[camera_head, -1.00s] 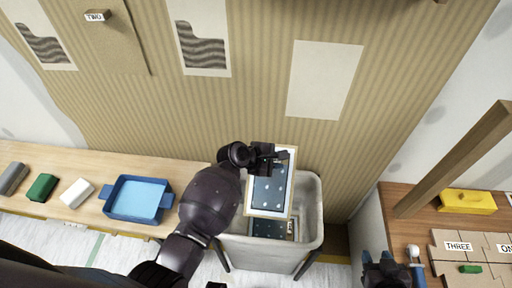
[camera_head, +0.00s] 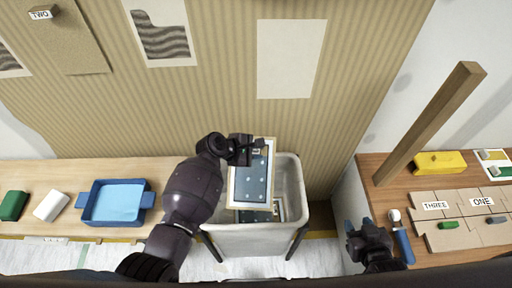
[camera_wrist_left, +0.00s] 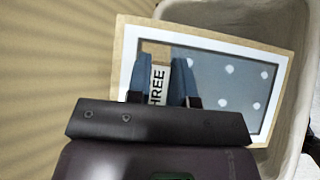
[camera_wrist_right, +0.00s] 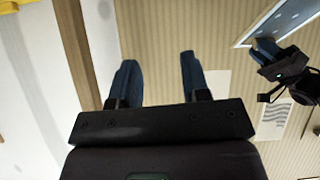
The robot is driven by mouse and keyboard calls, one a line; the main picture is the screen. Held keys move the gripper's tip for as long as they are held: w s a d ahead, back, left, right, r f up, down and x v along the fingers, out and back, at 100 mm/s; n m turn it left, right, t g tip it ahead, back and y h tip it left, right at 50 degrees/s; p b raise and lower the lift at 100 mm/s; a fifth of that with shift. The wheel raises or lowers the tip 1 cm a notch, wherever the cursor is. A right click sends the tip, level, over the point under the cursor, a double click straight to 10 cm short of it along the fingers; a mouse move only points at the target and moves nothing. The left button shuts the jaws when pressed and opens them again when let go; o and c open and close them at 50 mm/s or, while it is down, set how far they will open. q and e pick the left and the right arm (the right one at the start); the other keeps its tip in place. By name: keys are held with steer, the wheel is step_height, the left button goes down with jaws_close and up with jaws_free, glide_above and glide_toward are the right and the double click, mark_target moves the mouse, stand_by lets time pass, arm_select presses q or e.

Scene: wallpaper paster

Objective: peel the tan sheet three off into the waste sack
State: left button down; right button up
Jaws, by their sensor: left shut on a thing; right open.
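The tan sheet three (camera_head: 232,190) has a tan edge, a white border and a blue-grey spotted face. My left gripper (camera_head: 258,147) is shut on its tab marked THREE (camera_wrist_left: 158,85). The sheet hangs tilted over the mouth of the pale waste sack (camera_head: 293,180); its lower edge is at or just inside the opening, and I cannot tell if it touches. The sheet also fills much of the left wrist view (camera_wrist_left: 250,100). Another spotted piece (camera_head: 278,209) shows low in the sack. My right gripper (camera_head: 360,230) is open and empty near the right table.
The striped wall bears a blank cream patch (camera_head: 290,58), a wavy picture (camera_head: 160,32) and a tab marked TWO (camera_head: 42,13). A blue tray (camera_head: 117,220) is on the left table. The right table holds a wooden post (camera_head: 430,125), yellow box (camera_head: 440,162), roller (camera_head: 402,240) and labelled boards (camera_head: 465,237).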

mark_target(256, 162)
arm_select(q)
step_height(256, 162, down, 2)
steer(key=shift+f+b, duration=0.1)
steer(key=shift+b, duration=0.3)
steer(key=shift+f+b, duration=0.45)
steer(key=shift+f, duration=0.35)
step_height(256, 162, down, 2)
steer(key=shift+f+b, duration=0.2)
steer(key=shift+b, duration=0.4)
steer(key=shift+f+b, duration=0.5)
steer(key=shift+f, duration=0.4)
arm_select(e)
steer(key=shift+a+f, duration=0.2)
steer(key=shift+f, duration=1.65)
steer(key=shift+r, duration=0.1)
arm_select(q)
steer(key=c, duration=0.9)
jaws_free()
arm_select(e)
steer(key=shift+d, duration=0.1)
